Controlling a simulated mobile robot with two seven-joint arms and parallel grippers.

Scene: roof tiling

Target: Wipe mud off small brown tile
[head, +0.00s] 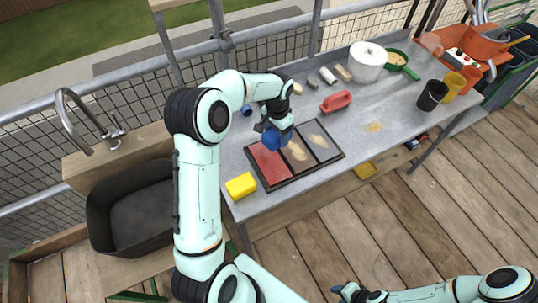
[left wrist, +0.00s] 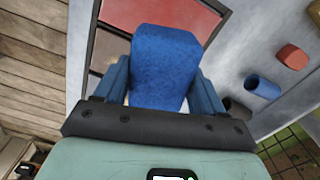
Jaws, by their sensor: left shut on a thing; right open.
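A dark-framed tray (head: 262,184) on the metal table holds tiles in a row. The left one is a clean-looking red tile (head: 266,163). The middle tile (head: 297,152) and the right tile (head: 320,140) carry tan mud smears; I cannot tell their colours surely. My left gripper (head: 275,133) is shut on a blue sponge (left wrist: 165,65), over the tray near the red and middle tiles. The sponge (head: 274,141) hides part of them; contact cannot be told. My right gripper (head: 348,292) is open, low in the head view, away from the table.
A yellow sponge (head: 241,186) lies left of the tray. A red-handled brush (head: 336,101), a white pot (head: 367,61), a green pan (head: 397,58) and cups (head: 432,95) stand farther back and right. A sink (head: 130,210) is at the left. The table right of the tray is mostly clear.

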